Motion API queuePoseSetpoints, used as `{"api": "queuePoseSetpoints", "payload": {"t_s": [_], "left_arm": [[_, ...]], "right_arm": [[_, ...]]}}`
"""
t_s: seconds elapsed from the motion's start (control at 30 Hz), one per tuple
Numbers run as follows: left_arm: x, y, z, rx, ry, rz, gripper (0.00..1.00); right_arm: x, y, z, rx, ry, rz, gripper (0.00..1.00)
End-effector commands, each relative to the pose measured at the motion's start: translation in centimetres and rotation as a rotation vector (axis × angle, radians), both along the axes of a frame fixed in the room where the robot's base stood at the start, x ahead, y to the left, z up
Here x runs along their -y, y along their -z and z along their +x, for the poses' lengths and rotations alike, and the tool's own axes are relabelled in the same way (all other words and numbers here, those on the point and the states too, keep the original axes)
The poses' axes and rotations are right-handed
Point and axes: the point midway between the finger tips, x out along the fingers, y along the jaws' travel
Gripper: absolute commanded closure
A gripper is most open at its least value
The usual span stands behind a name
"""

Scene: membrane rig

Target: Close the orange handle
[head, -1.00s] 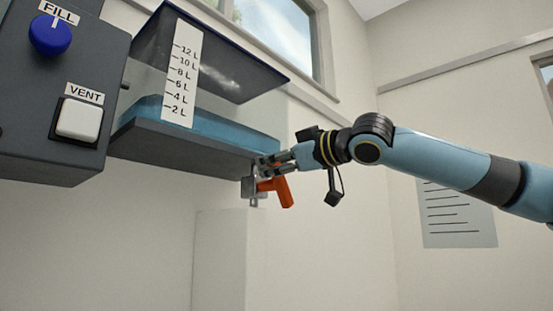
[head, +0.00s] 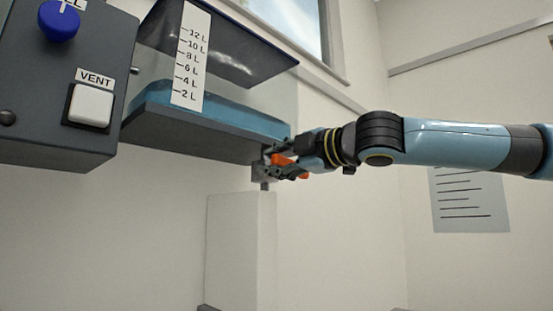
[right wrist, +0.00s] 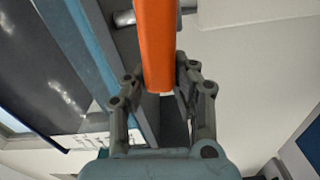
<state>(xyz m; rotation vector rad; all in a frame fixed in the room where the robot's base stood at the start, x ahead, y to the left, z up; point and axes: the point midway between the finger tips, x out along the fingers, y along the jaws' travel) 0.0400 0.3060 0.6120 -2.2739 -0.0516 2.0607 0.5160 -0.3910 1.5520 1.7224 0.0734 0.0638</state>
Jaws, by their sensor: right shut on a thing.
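The orange handle (head: 281,160) sits on a small grey valve (head: 258,172) under the right end of the water tank. In the head view it is partly hidden by my right gripper (head: 278,165), which is shut on it; the handle's visible part lies roughly level. In the right wrist view the orange handle (right wrist: 156,45) runs between the two fingers of my right gripper (right wrist: 160,80). My left gripper is not in view.
The clear tank (head: 240,85) holds blue water low on its litre scale (head: 191,60). A dark panel (head: 50,120) with a blue FILL knob (head: 60,22) and a white VENT button (head: 91,104) is at the left. A pale pedestal (head: 238,250) stands below the valve.

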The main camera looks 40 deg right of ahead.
Motion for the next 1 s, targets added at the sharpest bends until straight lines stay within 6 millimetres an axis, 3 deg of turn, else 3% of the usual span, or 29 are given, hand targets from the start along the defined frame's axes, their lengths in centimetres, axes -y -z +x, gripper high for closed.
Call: {"api": "queuePoseSetpoints", "payload": {"t_s": [0.37, 0.9, 0.93, 1.0], "left_arm": [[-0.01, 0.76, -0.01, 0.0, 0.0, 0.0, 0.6], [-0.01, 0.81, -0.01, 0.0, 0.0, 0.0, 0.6], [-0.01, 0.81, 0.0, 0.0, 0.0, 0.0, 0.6], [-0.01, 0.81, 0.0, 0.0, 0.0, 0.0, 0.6]], "right_arm": [[-0.11, 0.88, -0.01, 0.01, -0.001, -0.147, 1.0], [-0.13, 0.99, -0.01, 0.011, -0.001, -0.168, 1.0], [-0.13, 0.99, -0.01, 0.011, -0.001, -0.168, 0.72], [-0.13, 0.98, -0.01, 0.012, -0.001, -0.168, 0.63]]}}
